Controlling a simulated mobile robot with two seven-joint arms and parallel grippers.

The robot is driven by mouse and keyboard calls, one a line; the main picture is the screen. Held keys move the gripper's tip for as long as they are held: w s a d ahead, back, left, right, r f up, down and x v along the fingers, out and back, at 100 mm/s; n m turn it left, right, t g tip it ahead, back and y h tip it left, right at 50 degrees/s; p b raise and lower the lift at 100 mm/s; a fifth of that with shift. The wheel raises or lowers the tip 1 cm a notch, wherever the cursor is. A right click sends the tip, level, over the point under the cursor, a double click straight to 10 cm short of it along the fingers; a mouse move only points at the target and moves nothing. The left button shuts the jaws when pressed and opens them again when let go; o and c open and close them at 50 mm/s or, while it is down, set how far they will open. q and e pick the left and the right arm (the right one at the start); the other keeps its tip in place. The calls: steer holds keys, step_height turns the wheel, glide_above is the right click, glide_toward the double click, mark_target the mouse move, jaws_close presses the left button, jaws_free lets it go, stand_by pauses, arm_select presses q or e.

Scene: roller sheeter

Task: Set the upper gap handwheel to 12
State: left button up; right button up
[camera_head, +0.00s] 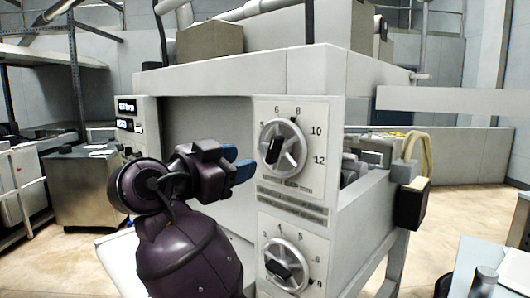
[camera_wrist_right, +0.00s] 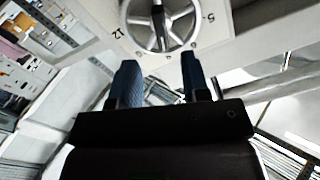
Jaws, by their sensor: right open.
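The upper gap handwheel (camera_head: 291,132) is a silver spoked wheel with a black grip (camera_head: 273,150) on a white dial plate on the machine's front. Numbers 6, 8, 10 and 12 run around it; the exact setting is not clear. My right gripper (camera_head: 238,162) is open and empty, with blue fingers, just left of this wheel and apart from it. In the right wrist view, my right gripper (camera_wrist_right: 158,62) points at a spoked wheel (camera_wrist_right: 183,22) with a black grip, beyond the fingertips; a 12 is printed beside it. My left gripper is not in view.
A second, similar handwheel (camera_head: 297,255) with its own dial sits below on the same machine (camera_head: 225,78). A small display panel (camera_head: 126,107) is at the machine's left. A black box (camera_head: 411,203) hangs at the right side. Open floor lies right.

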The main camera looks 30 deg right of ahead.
mark_target(269, 154)
steer(key=p+x, duration=0.1)
steer(key=x, duration=0.5)
steer(key=shift+w+d, duration=0.1)
steer(key=shift+d, duration=0.6)
steer(key=shift+w+d, duration=0.15)
steer(key=shift+d, duration=0.15)
jaws_close()
